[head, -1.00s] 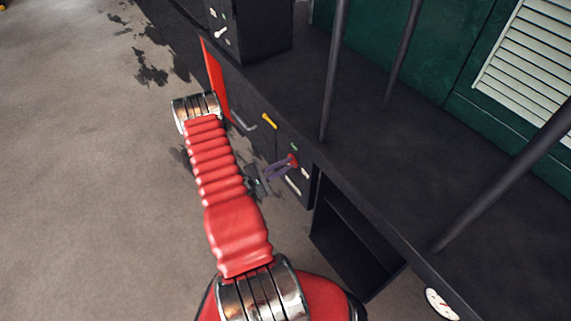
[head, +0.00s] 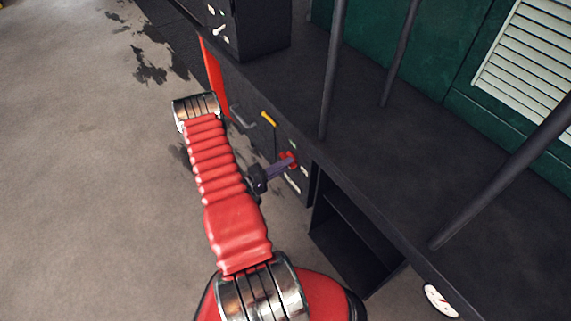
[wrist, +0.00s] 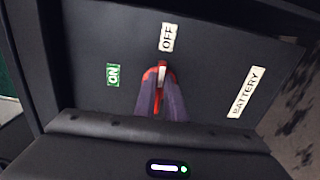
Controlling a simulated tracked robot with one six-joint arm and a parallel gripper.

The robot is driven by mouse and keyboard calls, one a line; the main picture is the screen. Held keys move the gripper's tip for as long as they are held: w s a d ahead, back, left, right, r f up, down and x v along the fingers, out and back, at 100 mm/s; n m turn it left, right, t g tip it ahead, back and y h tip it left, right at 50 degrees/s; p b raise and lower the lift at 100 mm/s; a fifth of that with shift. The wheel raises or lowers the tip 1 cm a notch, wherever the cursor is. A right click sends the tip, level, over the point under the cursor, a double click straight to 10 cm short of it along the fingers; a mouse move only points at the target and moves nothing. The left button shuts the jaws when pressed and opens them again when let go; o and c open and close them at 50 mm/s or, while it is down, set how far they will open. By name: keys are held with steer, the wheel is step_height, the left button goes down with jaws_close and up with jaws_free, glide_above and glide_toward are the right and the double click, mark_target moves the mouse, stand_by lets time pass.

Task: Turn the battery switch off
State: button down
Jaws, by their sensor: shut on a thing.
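The battery switch is a red rotary knob (wrist: 151,73) with a white mark, on a dark panel (wrist: 210,60). In the wrist view the white mark lines up with the white OFF label (wrist: 167,37) above it. A green ON label (wrist: 113,75) sits to the left, and a white BATTERY label (wrist: 246,92) to the right. My gripper (wrist: 162,88) is shut on the knob, with a purple finger on each side covering part of it. In the head view the knob (head: 291,157) shows red at the tips of my gripper (head: 283,166).
A yellow handle (head: 268,118) and a grey handle (head: 242,116) are on the same cabinet side. An open red door (head: 212,75) stands beyond them. Dark upright bars (head: 333,80) rise from the counter. Open floor (head: 90,200) lies to the left.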

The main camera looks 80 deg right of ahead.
steer(key=shift+s+a+f, duration=0.15)
steer(key=shift+a+f, duration=0.05)
steer(key=shift+f, duration=0.05)
stand_by(0.3)
steer(key=c, duration=2.2)
jaws_free()
steer(key=o, duration=0.4)
steer(key=shift+d+r, duration=0.1)
steer(key=shift+r, duration=0.05)
steer(key=v, duration=1.4)
steer(key=shift+d, duration=0.1)
